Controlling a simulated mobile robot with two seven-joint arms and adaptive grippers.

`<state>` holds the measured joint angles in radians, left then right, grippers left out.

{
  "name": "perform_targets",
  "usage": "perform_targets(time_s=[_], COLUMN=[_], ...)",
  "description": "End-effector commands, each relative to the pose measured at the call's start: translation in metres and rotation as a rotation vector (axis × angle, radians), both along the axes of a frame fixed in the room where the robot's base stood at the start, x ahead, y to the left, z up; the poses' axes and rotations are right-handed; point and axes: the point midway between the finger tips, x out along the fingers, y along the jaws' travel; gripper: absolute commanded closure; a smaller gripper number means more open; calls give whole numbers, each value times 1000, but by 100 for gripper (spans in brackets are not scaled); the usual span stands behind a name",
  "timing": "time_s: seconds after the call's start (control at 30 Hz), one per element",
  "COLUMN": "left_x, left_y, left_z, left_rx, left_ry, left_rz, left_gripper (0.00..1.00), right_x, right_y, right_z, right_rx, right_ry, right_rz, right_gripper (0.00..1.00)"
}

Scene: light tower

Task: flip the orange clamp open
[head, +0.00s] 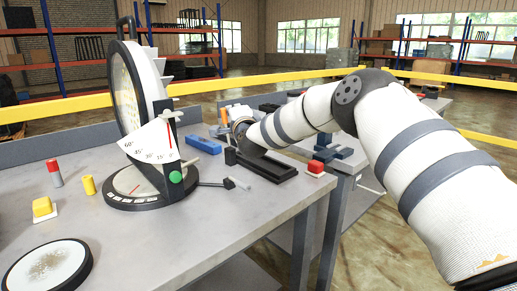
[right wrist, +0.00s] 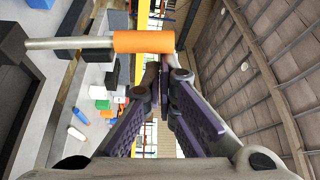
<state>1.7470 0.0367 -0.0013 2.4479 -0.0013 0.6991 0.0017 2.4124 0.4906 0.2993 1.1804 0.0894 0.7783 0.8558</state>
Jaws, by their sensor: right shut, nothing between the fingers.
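The orange clamp handle (right wrist: 144,41) shows in the right wrist view as an orange sleeve on a metal rod (right wrist: 70,43). The rod comes out of a dark block (right wrist: 12,55) at the left and lies across the view. My right gripper (right wrist: 164,82) is shut and empty, its fingertips close by the right end of the orange sleeve. I cannot tell whether they touch it. In the head view my right arm reaches in from the right to the back of the table, and its fingers are hidden there. My left gripper is not in view.
The round dial stand (head: 130,80) with its angle scale and green knob (head: 175,177) stands left of my arm. A black base (head: 262,165), a blue block (head: 203,146) and a red-topped block (head: 315,169) lie close by. The table's front middle is clear.

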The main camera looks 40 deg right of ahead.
Motion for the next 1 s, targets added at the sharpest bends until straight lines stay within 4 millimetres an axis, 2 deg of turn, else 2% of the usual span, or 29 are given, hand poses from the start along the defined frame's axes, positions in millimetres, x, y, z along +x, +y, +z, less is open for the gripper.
perform_targets(time_s=[0.3, 1.0], left_x=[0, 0], left_y=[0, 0], left_z=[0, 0], left_rx=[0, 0], left_ry=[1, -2], left_rz=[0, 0], left_gripper=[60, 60], right_x=[0, 1], right_y=[4, 10], right_z=[-1, -3], right_rx=[-62, -64], right_ry=[-2, -1], right_rz=[3, 9], right_gripper=[100, 100])
